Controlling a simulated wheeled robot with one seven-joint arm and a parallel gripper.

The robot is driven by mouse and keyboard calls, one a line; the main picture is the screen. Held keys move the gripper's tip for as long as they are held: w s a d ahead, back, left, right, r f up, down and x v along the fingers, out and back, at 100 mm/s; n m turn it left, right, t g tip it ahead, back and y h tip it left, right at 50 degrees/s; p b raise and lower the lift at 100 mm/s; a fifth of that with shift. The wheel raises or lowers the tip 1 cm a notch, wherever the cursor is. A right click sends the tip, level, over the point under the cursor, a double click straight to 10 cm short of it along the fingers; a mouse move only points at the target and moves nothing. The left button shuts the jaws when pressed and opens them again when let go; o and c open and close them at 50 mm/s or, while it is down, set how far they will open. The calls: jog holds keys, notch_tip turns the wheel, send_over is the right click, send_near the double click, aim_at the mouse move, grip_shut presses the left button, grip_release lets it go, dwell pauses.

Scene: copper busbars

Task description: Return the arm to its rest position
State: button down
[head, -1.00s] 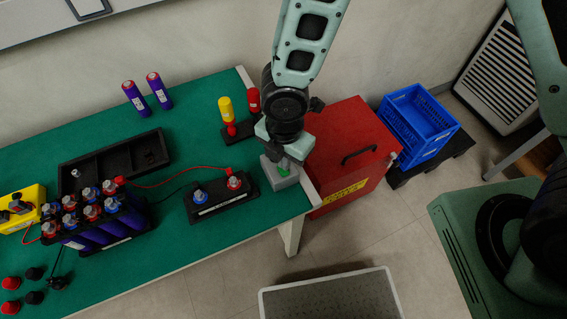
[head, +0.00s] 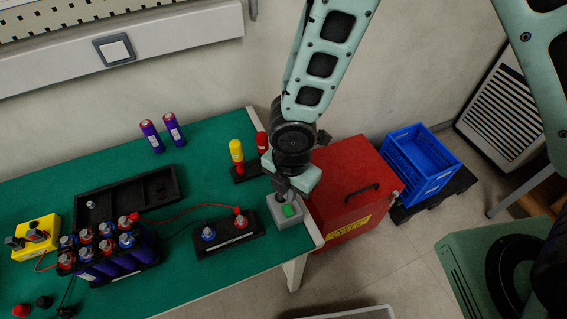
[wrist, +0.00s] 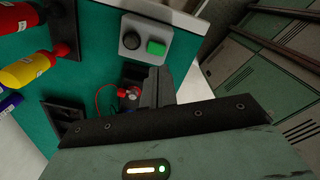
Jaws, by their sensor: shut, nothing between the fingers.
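My gripper (head: 281,188) is shut and empty, pointing down just above the grey button box (head: 297,221) at the right end of the green table. The box has a green button (head: 289,210), which shows clear of the fingers. In the wrist view the shut fingers (wrist: 158,82) reach in from below, and the box (wrist: 131,54) lies beyond them with its green button (wrist: 156,48) and a dark round button (wrist: 134,42). My arm comes down from the top of the head view. I cannot tell the exact gap between fingertips and box.
The green table (head: 215,145) holds a black tray (head: 125,200), a battery pack (head: 112,262), a black terminal block (head: 230,238) with wires, and yellow (head: 236,152) and red handled tools. A red cabinet (head: 345,205) and blue crate (head: 420,165) stand right of the table.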

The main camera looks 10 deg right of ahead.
jog(key=s+d+r+m, duration=0.4)
jog(key=s+r+m, duration=0.1)
jog(key=r+m, duration=0.4)
jog(key=s+d+r+m, duration=0.4)
jog(key=s+r+m, duration=0.2)
jog(key=r+m, duration=0.4)
notch_tip(320, 180, up, 3)
jog(key=shift+s+f+m+y, duration=0.15)
jog(key=shift+m+y, duration=0.15)
jog(key=w+a+f+m+b, duration=0.3)
jog(key=w+a+f, duration=0.5)
jog(key=w+f, duration=0.4)
notch_tip(320, 180, down, 2)
jog(key=shift+w+a+f+m, duration=0.25)
jog(key=shift+w+m, duration=0.1)
jog(key=shift+m, duration=0.35)
